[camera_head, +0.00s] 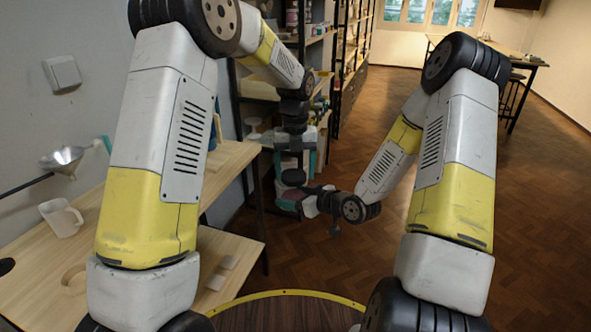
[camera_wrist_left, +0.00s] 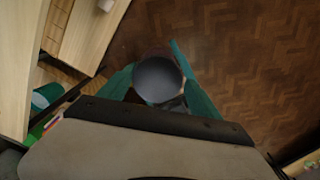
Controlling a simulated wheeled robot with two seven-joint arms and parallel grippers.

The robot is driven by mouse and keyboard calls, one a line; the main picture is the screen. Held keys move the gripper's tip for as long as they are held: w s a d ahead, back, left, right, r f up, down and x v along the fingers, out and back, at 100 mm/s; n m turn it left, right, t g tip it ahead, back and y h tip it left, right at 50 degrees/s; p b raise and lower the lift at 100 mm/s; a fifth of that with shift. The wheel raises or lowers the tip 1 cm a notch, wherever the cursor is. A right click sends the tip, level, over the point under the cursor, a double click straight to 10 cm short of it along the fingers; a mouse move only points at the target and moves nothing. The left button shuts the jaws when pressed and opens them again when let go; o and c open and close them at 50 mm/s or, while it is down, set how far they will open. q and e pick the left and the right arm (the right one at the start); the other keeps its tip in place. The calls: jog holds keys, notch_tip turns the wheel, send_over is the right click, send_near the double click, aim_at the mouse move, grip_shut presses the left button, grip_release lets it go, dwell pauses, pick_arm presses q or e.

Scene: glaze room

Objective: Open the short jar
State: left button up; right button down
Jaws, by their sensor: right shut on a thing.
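The short jar (camera_wrist_left: 157,79) shows in the left wrist view as a dark grey round top, seen from above. In the head view it is a small dark shape (camera_head: 293,177) between my two grippers. My left gripper (camera_head: 294,163) points down above it. Its teal fingers (camera_wrist_left: 160,72) stand apart on either side of the round top, and it looks open. My right gripper (camera_head: 290,198) reaches in from the right, low down, and is shut on the jar's body. The body and the seam under the lid are mostly hidden.
A wooden bench (camera_head: 40,265) at the left holds a white mug (camera_head: 61,217) and a metal funnel (camera_head: 62,160). Shelves (camera_head: 262,85) stand close behind my left gripper. The parquet floor (camera_head: 350,265) is clear at the middle and right.

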pick_arm(q)
jog(key=shift+d, duration=0.15)
jog(key=c, duration=1)
jog(key=n, duration=0.4)
jog(key=shift+d, duration=0.15)
jog(key=shift+c, duration=0.2)
jog(key=n, duration=0.6)
jog(key=shift+w+r+n, duration=0.1)
jog(key=shift+n, duration=0.2)
jog(key=n, duration=0.4)
jog(key=shift+n, duration=0.3)
jog(key=n, duration=1.1)
jog(key=shift+a+r, duration=0.1)
jog(key=shift+a, duration=0.1)
jog(key=n, duration=0.4)
jog(key=shift+a+n, duration=0.1)
jog(key=shift+n, duration=0.2)
jog(key=n, duration=0.4)
jog(key=shift+n, duration=0.4)
jog(key=n, duration=0.6)
jog(key=shift+n, duration=0.4)
jog(key=n, duration=0.7)
jog(key=shift+s, duration=0.2)
jog(key=n, duration=0.4)
jog(key=shift+s+n, duration=0.15)
jog(key=shift+n, duration=0.15)
jog(key=shift+r, duration=0.2)
